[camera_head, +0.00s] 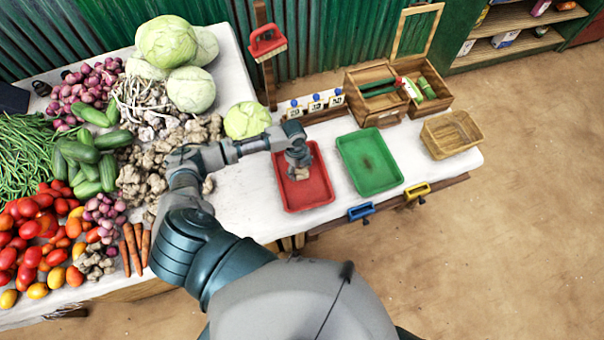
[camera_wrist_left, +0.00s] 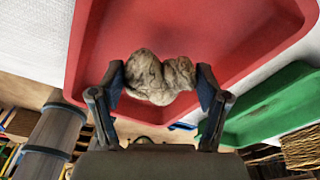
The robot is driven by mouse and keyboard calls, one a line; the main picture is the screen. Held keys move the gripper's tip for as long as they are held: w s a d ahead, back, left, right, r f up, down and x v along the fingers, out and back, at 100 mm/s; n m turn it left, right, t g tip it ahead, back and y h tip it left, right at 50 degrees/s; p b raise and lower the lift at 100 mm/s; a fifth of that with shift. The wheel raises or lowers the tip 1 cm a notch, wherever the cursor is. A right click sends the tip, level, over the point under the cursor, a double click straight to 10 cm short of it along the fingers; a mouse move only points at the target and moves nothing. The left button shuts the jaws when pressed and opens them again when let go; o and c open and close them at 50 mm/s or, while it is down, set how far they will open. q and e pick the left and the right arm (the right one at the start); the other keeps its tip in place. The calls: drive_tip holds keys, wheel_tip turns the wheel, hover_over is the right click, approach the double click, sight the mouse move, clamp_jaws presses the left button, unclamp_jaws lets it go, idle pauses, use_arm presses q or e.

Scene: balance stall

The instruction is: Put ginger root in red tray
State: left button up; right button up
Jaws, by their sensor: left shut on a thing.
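The red tray (camera_head: 318,193) lies on the white table, left of the green tray. My left gripper (camera_head: 299,172) is over the red tray in the head view. In the left wrist view my left gripper (camera_wrist_left: 162,88) is shut on a knobbly tan ginger root (camera_wrist_left: 150,76), one finger on each side. The red tray (camera_wrist_left: 215,35) fills the background behind the root. I cannot tell whether the root touches the tray floor. A pile of ginger roots (camera_head: 150,170) lies on the left part of the table. My right gripper is not in view.
The green tray (camera_head: 369,162) stands right of the red one, with a wicker basket (camera_head: 450,134) beyond. A wooden box (camera_head: 375,100) and a red-topped balance post (camera_head: 268,45) stand behind. Cabbages (camera_head: 190,60) and other vegetables crowd the left.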

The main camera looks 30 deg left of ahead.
sight(300, 174)
use_arm(q)
wheel_tip(300, 174, down, 3)
drive_tip(key=shift+d+f, duration=0.1)
drive_tip(key=shift+f, duration=0.1)
drive_tip(key=shift+d+f, duration=0.1)
drive_tip(key=shift+f, duration=0.1)
drive_tip(key=shift+d, duration=0.1)
drive_tip(key=o, duration=1.2)
drive_tip(key=shift+c, duration=0.2)
drive_tip(key=shift+a, duration=0.2)
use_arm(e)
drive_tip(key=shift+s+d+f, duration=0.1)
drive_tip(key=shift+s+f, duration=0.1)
